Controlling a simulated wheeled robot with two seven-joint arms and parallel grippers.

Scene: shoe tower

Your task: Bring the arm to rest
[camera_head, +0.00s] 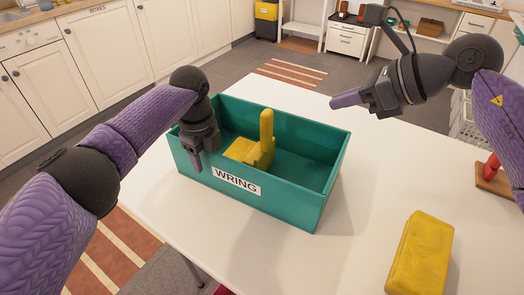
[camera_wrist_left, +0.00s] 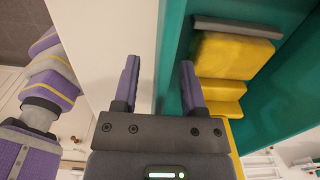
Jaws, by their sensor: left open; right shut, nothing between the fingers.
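My left gripper (camera_head: 196,158) hangs over the left part of the long front wall of the teal box (camera_head: 270,205), which is labelled WRING. In the left wrist view its fingers (camera_wrist_left: 160,72) are spread with nothing held between them, and the box's edge lies below the gap. My right gripper (camera_head: 347,99) is shut and empty, raised over the table to the right of the box's far corner. In the box are yellow pieces: one lies flat (camera_head: 238,150) and one stands upright (camera_head: 266,132). They also show in the left wrist view (camera_wrist_left: 232,55).
A yellow block (camera_head: 419,254) lies on the white table (camera_head: 385,165) at the front right. A red item on a wooden base (camera_head: 491,178) stands at the right edge. The table between box and yellow block is clear. White cabinets (camera_head: 110,45) stand behind.

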